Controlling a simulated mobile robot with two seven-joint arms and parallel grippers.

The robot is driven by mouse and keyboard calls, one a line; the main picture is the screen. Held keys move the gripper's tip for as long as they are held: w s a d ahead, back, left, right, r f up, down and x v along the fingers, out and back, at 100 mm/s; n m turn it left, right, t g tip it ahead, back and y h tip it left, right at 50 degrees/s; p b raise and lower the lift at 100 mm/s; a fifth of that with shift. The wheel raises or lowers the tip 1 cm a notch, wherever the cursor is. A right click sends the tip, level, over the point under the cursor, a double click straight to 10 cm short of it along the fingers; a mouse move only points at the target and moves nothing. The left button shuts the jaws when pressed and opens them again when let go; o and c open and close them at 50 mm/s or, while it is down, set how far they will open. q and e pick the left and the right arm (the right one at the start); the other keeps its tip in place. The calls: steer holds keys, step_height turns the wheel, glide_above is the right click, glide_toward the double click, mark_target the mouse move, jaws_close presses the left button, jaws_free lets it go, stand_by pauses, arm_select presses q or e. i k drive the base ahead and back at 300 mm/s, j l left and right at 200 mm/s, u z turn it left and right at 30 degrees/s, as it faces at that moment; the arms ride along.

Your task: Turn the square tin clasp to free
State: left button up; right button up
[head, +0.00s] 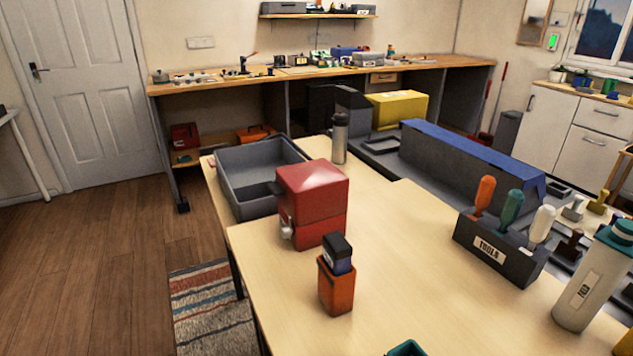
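A red square tin (313,203) with a pale top highlight stands upright on the light wooden table, in the middle of the head view. A seam runs around it between lid and body. A small silver clasp (287,229) sits on its left-facing side; it is too small to tell which way it is turned. The lid looks closed. Neither of my grippers shows in this view.
An open grey tray (262,205) stands just behind and left of the tin. An orange holder (337,290) with a dark block stands in front. A tool rack (490,255) and a white bottle (588,290) are at right. The table (430,285) between is clear.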

mark_target(286, 231)
steer(key=i+j+z, duration=0.6)
steer(key=j+z, duration=0.3)
steer(key=j, duration=0.25)
steer(key=i+j+z, duration=0.15)
steer(key=j+z, duration=0.3)
steer(key=j, duration=0.25)
steer(key=j+z, duration=0.45)
steer(key=j, duration=0.3)
steer(key=k+j+z, duration=0.1)
steer(key=j+z, duration=0.35)
steer(key=j, duration=0.3)
steer(key=k+j+z, duration=0.2)
steer(key=j+z, duration=0.25)
steer(key=j, duration=0.25)
